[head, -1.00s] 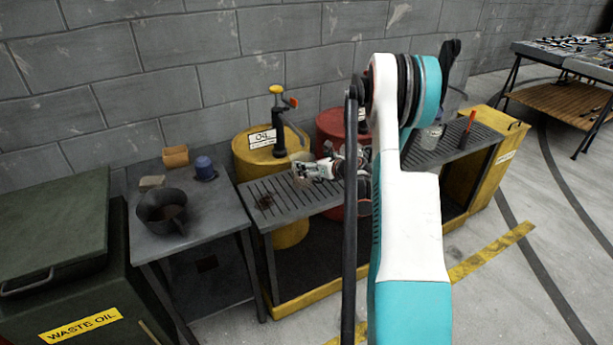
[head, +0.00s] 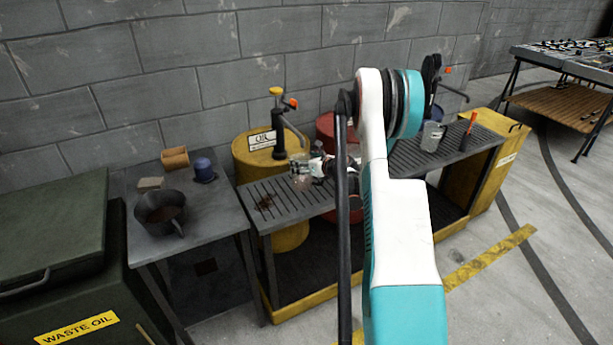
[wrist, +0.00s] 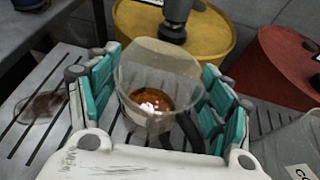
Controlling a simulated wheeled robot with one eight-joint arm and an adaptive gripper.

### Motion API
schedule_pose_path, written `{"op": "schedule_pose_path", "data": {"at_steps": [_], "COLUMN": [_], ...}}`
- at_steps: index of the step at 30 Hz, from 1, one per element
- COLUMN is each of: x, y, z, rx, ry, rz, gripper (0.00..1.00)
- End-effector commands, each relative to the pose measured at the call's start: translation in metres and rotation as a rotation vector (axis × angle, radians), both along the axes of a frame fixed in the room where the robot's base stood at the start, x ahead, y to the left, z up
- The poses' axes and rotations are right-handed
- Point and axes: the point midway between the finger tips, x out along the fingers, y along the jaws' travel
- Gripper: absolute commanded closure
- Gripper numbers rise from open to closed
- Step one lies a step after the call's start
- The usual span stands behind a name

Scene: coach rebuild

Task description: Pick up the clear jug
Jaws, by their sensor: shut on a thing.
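The clear jug (wrist: 160,85) stands between my two fingers in the wrist view, with amber liquid in its bottom and its spout toward the far side. My gripper (wrist: 158,100) is shut on the jug, with teal finger pads on its left and right sides. In the head view the jug (head: 300,177) shows faintly at the left of my gripper (head: 312,170), over the slatted rack (head: 250,203). My arm hides part of the gripper. Whether the jug's base touches the slats cannot be told.
A yellow drum (head: 250,152) with a pump (head: 279,130) stands close behind. Another clear container (head: 432,136) and a red-handled tool (head: 469,127) are on the rack's right. A side table (head: 205,228) holds a dark pitcher (head: 160,213) and a blue cup (head: 203,170).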

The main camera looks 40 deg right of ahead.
Motion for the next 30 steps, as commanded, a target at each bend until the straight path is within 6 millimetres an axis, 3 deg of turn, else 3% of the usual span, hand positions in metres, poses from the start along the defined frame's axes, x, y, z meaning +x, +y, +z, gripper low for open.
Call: {"op": "schedule_pose_path", "data": {"at_steps": [1, 2, 13, 27, 30], "x": [0.0, 0.0, 0.0, 0.0, -0.011], "y": [0.0, 0.0, 0.001, 0.0, 0.001], "z": [0.0, 0.0, 0.003, 0.038, 0.036], "rx": [0.0, 0.0, 0.0, 0.0, 0.001], "ry": [0.0, 0.0, 0.001, 0.0, 0.0], "rz": [0.001, 0.001, 0.001, 0.001, -0.001], "gripper": [0.74, 0.8, 0.81, 0.81, 0.81]}}
